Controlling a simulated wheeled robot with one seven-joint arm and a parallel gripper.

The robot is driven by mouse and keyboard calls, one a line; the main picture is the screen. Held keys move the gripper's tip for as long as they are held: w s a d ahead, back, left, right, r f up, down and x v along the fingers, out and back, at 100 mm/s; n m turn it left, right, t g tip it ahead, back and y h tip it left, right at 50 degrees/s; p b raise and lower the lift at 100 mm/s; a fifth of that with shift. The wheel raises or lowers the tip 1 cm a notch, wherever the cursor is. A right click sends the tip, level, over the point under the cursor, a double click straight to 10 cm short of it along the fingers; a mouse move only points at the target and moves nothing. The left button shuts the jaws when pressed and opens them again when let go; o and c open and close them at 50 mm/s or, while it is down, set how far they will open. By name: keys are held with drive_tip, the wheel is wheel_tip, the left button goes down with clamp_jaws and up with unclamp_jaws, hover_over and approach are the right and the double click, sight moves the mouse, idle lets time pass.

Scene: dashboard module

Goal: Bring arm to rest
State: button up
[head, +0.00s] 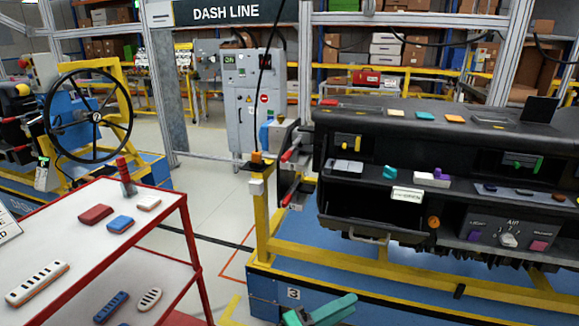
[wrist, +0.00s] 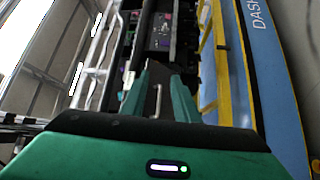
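My gripper (head: 320,312) shows as teal parts at the bottom edge of the head view, in front of the blue platform and low yellow rail. In the wrist view its two teal fingers (wrist: 160,78) stand apart with a gap between them and nothing held. The black dashboard module (head: 385,160) is behind and above my gripper in the head view. Its open glove box (head: 370,215) is at lower left. In the wrist view the dashboard (wrist: 160,40) lies beyond the fingertips. Most of my arm is out of view.
A yellow frame (head: 400,268) runs along the dashboard's front, with a yellow post (head: 262,220) at its left. A red-edged white cart (head: 75,240) holding switch panels stands at left. A steering wheel rig (head: 90,115) is behind it. Pale floor between is clear.

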drive_tip(key=s+d+r+m+g+y, duration=0.1)
drive_tip(key=d+r+m+g+y, duration=0.25)
drive_tip(key=d+g, duration=0.45)
drive_tip(key=s+d+r+m+g+y, duration=0.1)
drive_tip(key=d+r+m+g+y, duration=0.3)
drive_tip(key=d, duration=0.8)
drive_tip(key=s+d+r+m+t+y, duration=0.1)
drive_tip(key=s+d+r+y, duration=0.3)
drive_tip(key=s, duration=0.3)
drive_tip(key=s+d+r+m+t+y, duration=0.2)
drive_tip(key=s+d+r+y, duration=0.2)
drive_tip(key=s, duration=0.4)
drive_tip(key=shift+d+t+y, duration=0.15)
drive_tip(key=shift+t+y, duration=0.15)
drive_tip(key=shift+y, duration=0.55)
drive_tip(key=shift+w+f, duration=0.3)
drive_tip(key=shift+w, duration=0.35)
